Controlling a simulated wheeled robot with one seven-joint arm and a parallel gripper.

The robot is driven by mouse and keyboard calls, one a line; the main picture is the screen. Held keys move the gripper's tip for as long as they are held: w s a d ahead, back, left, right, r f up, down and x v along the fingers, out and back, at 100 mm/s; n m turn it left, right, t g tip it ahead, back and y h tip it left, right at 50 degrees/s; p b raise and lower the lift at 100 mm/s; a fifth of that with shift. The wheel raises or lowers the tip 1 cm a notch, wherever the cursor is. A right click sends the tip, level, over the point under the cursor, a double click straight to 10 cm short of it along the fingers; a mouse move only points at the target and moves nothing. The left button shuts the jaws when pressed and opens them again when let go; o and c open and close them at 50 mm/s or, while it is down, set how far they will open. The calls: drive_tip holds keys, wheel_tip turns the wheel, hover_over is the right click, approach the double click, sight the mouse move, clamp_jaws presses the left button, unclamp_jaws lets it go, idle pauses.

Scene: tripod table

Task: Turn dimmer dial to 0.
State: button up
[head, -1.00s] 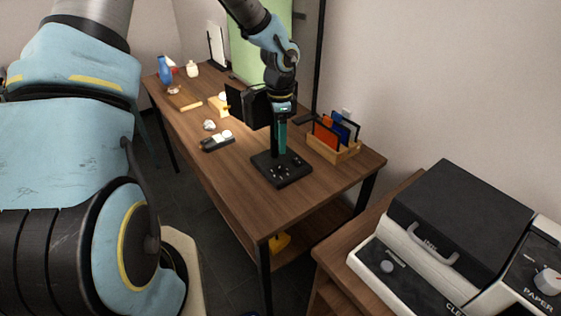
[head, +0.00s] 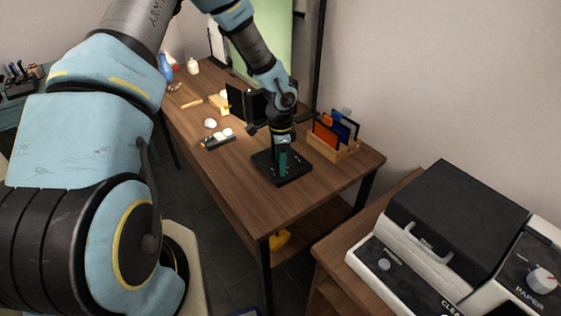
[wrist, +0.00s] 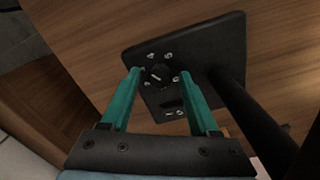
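The dimmer dial (wrist: 158,74) is a small dark round knob with a light pointer line, on a black square base (wrist: 198,42). Small white marks stand around it, too small to read. In the head view the base (head: 303,170) stands on the near part of the wooden table, and my arm hides the dial. My gripper (wrist: 161,75) is open, its teal fingers pointing down at the base. Its fingertips lie on either side of the dial in the wrist view; whether they touch it I cannot tell. The gripper also shows low over the base in the head view (head: 283,172).
A black post (wrist: 245,105) rises from the base close to my gripper. A wooden holder with coloured upright items (head: 335,148) stands to the right, and a dark strip with white round pieces (head: 218,139) to the left. The table's near corner (head: 275,215) is clear.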

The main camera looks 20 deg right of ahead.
clamp_jaws()
